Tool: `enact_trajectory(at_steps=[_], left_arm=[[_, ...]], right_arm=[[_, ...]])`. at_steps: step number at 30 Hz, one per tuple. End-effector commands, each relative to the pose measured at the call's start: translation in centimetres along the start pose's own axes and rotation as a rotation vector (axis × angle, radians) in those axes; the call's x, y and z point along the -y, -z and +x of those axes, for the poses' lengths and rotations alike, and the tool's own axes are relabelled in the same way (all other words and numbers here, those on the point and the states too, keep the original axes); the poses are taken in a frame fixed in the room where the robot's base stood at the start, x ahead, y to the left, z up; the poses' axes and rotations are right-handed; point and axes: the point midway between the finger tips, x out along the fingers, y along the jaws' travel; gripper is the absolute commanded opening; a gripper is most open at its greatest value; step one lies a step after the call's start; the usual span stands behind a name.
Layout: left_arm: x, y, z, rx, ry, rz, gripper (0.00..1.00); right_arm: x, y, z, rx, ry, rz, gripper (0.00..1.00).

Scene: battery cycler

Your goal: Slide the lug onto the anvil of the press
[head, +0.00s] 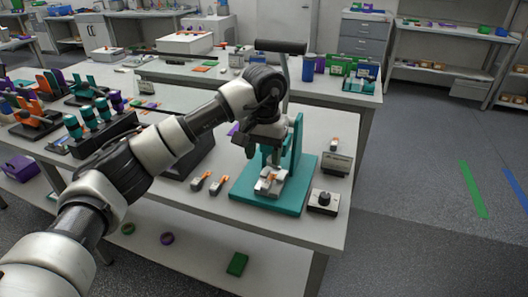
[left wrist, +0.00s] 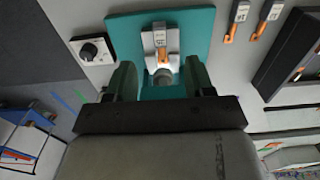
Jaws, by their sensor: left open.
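The press has a teal base plate (head: 310,165), a teal upright and a dark lever handle (head: 280,46) on top. My left gripper (head: 268,150) is at the press, just above the light metal anvil area (head: 268,187). A lug with a white label and an orange part (left wrist: 160,38) lies there, just ahead of the fingers in the left wrist view. My left gripper (left wrist: 161,78) is open, with a round grey metal piece between its fingers. Whether the fingers touch it I cannot tell. My right gripper is out of view.
Two more orange-and-grey lugs (head: 201,180) (head: 217,184) lie left of the press. A black knob box (head: 323,201) and a small labelled stand (head: 337,164) are on its right. Coloured racks (head: 95,125) fill the table's left. The front table edge is near.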

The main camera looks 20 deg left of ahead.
Motion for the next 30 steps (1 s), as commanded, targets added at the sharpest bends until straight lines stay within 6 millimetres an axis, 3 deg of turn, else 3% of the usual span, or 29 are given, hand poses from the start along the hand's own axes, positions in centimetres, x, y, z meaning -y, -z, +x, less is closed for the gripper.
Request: enact_trajectory(at_steps=[8,21,30], left_arm=[[-0.1,-0.1,1.5,0.005,-0.003,-0.001,0.53],[-0.1,-0.1,8.9,0.004,-0.004,-0.002,0.53],[-0.1,0.0,10.8,0.0,-0.003,0.0,0.53]], right_arm=[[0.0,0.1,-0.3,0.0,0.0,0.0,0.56],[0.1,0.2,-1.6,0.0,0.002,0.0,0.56],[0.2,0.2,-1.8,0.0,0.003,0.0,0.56]])
